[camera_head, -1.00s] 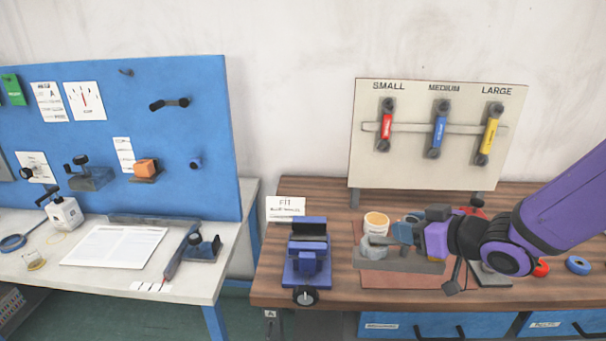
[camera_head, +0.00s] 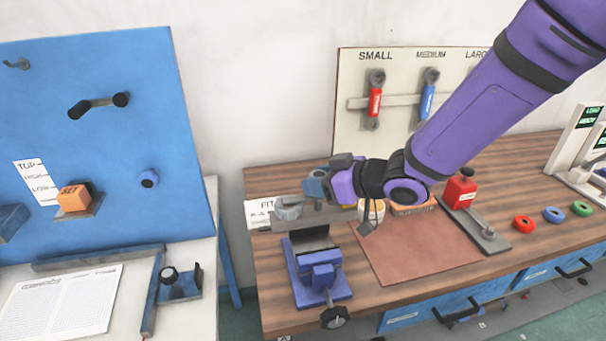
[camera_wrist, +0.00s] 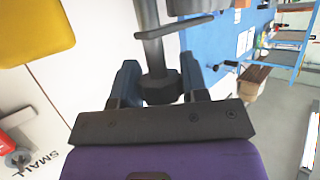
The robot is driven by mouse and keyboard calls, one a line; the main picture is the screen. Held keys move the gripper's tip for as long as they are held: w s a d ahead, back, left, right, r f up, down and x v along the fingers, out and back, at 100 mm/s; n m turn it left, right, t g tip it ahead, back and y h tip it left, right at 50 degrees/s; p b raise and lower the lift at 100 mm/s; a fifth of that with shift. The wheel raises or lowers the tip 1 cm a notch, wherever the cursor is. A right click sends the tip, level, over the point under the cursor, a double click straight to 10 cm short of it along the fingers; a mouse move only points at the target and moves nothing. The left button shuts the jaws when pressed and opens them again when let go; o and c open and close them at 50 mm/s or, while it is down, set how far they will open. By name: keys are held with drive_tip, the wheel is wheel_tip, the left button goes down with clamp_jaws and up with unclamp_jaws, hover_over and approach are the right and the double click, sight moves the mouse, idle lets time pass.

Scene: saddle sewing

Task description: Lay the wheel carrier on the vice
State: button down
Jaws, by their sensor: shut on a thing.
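My gripper (camera_head: 316,186) is shut on the wheel carrier, a grey flat bar (camera_head: 328,217) with a rounded grey part (camera_head: 289,208) near its left end. In the wrist view, my gripper (camera_wrist: 158,82) has its two fingers on either side of a dark grey post (camera_wrist: 153,52) of the carrier. The blue vice (camera_head: 320,279) stands at the table's front left, its handle with a black knob facing front. In the head view the bar shows just above the vice's rear jaw. I cannot tell the height gap between them.
A white label card (camera_head: 259,212) stands behind the vice, partly covered by the carrier. A brown mat (camera_head: 420,251) lies to the right, with a pale cup (camera_head: 371,211) behind it. A red bottle (camera_head: 460,191) and coloured rings (camera_head: 553,215) are farther right.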

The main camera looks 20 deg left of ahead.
sight(324, 212)
idle(0.4)
drive_tip(key=shift+f, duration=1.95)
drive_tip(key=shift+f, duration=2.15)
drive_tip(key=c, duration=0.6)
unclamp_jaws()
drive_tip(key=shift+o, duration=0.2)
drive_tip(key=shift+d, duration=0.1)
drive_tip(key=v, duration=1)
drive_tip(key=shift+d, duration=0.4)
drive_tip(key=shift+r, duration=0.1)
